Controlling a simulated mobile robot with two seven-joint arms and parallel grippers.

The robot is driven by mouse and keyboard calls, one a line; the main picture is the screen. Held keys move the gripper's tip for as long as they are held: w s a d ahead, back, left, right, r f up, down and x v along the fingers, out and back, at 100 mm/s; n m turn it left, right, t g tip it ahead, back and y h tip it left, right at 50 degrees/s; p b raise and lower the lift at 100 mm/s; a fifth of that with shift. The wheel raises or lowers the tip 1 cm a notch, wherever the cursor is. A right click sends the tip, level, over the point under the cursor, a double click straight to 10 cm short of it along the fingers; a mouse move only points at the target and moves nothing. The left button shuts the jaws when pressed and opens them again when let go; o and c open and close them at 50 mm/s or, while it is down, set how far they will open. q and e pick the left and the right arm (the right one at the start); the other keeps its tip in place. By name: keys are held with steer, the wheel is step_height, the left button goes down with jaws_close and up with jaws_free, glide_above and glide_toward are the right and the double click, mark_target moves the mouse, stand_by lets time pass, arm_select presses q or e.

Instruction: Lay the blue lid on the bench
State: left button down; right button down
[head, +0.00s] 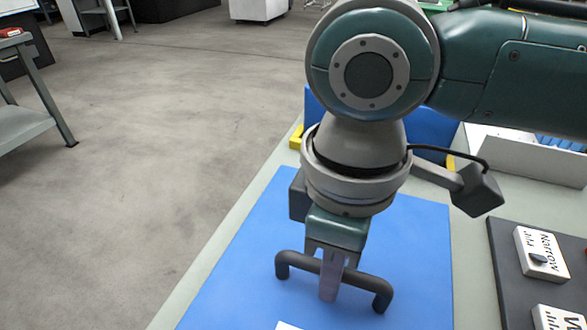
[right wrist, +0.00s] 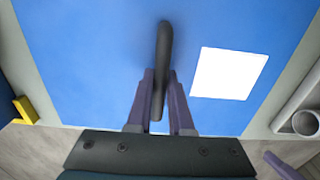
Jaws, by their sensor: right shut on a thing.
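The blue lid (head: 415,240) is a large flat panel with a black bar handle (head: 297,262) and a white label near the handle. The lid fills most of the right wrist view (right wrist: 90,60). My right gripper (head: 328,288) points down, with its purple fingers shut on the handle; the right wrist view shows the fingers (right wrist: 160,112) on either side of the bar. The lid appears level over the pale bench (head: 215,250); I cannot tell whether it touches the bench top. My arm hides part of the lid. My left gripper is not in view.
A blue upright part (head: 430,128) with yellow corner pieces (head: 296,137) stands behind the lid. A dark panel with white switch boxes (head: 541,252) lies at right. A white tray (head: 530,155) is at the back right. Open floor (head: 150,150) lies left of the bench.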

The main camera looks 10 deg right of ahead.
steer(key=shift+f, duration=0.15)
steer(key=shift+f, duration=0.3)
stand_by(0.3)
steer(key=c, duration=0.7)
jaws_free()
steer(key=shift+c, duration=0.2)
arm_select(q)
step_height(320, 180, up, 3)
steer(key=p, duration=0.2)
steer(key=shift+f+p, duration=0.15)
steer(key=shift+p, duration=0.2)
arm_select(e)
step_height(320, 180, up, 10)
steer(key=shift+f, duration=0.1)
